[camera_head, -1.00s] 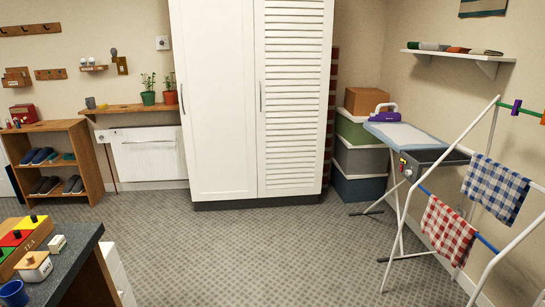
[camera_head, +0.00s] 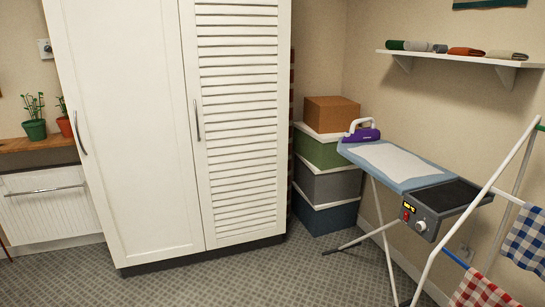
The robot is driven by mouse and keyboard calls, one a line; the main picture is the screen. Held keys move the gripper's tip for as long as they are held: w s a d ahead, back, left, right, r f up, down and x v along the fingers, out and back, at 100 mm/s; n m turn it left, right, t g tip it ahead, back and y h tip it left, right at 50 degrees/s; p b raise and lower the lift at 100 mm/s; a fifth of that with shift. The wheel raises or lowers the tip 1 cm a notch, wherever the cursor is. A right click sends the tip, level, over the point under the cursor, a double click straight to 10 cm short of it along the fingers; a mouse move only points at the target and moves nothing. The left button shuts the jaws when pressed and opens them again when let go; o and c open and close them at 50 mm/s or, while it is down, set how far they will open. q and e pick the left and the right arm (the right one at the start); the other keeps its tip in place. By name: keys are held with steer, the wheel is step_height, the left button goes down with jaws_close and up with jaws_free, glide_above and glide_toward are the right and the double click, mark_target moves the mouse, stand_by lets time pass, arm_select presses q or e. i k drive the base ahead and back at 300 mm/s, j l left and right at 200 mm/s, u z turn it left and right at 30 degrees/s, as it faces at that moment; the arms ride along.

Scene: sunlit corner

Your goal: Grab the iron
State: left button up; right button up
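The iron (camera_head: 362,132) is purple with a pale handle. It rests at the far left end of the ironing board (camera_head: 388,160), which has a blue-grey cover with a white cloth on it. The board stands on thin white legs, with a dark tray and a control box (camera_head: 422,222) with a dial at its near end. Neither of my grippers shows in the head view.
A drying rack (camera_head: 484,196) with checked cloths stands at the right, in front of the board's near end. Stacked boxes (camera_head: 322,187) stand behind the board. A white wardrobe (camera_head: 135,130) fills the left-middle. The patterned floor (camera_head: 270,280) before it is clear.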

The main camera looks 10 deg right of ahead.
mark_target(369, 134)
steer(key=i+z, duration=0.3)
steer(key=i, duration=1.85)
steer(key=i+l, duration=0.1)
steer(key=i, duration=0.65)
steer(key=i+l, duration=0.1)
steer(key=i, duration=0.65)
